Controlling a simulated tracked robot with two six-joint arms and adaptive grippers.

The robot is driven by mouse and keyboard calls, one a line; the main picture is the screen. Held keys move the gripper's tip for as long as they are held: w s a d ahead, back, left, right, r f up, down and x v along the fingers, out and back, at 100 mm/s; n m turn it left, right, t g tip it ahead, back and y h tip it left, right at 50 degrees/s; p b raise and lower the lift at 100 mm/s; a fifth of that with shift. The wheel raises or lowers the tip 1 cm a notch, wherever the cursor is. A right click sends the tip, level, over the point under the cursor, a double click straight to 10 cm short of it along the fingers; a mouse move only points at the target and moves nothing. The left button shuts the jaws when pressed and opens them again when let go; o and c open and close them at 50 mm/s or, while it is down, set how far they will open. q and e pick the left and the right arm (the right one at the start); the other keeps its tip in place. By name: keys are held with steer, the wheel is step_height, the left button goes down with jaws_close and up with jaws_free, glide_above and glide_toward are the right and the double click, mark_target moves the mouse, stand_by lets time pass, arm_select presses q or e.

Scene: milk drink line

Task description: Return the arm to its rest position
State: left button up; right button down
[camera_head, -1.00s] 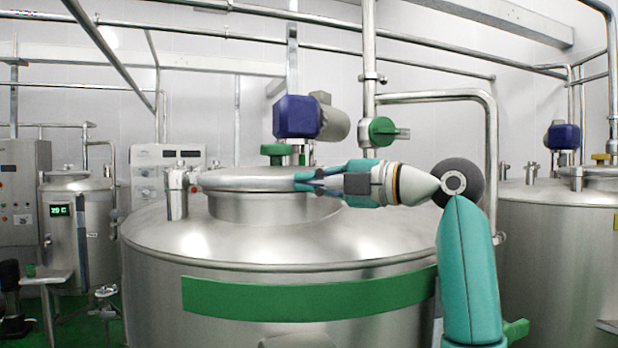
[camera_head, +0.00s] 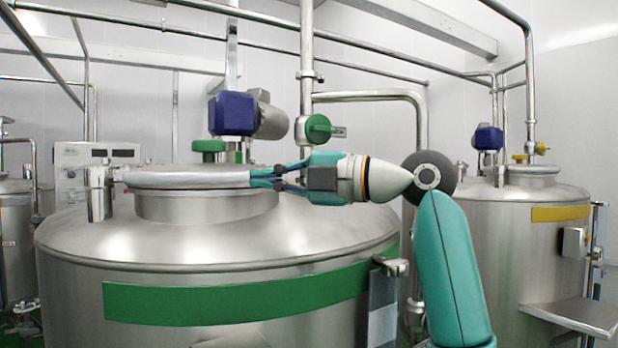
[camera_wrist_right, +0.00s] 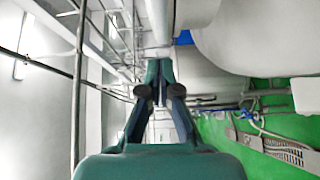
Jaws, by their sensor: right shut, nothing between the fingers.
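My right gripper (camera_head: 262,178) is shut and empty. In the head view its fingertips are beside the right edge of the round lid (camera_head: 190,176) on the large steel tank (camera_head: 220,235); I cannot tell whether they touch it. My right arm is bent, with the forearm pointing left across the picture. In the right wrist view the gripper (camera_wrist_right: 158,68) shows its fingers together with nothing between them. My left gripper is not in view.
A blue motor (camera_head: 232,114) stands behind the lid. A green-handled valve (camera_head: 320,129) sits on a vertical pipe. A second steel tank (camera_head: 530,245) with a yellow band stands at the right, with a metal shelf (camera_head: 578,320). Overhead pipes cross the room.

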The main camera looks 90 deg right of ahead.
steer(key=s+d+p, duration=0.1)
steer(key=s, duration=0.6)
steer(key=shift+d, duration=0.25)
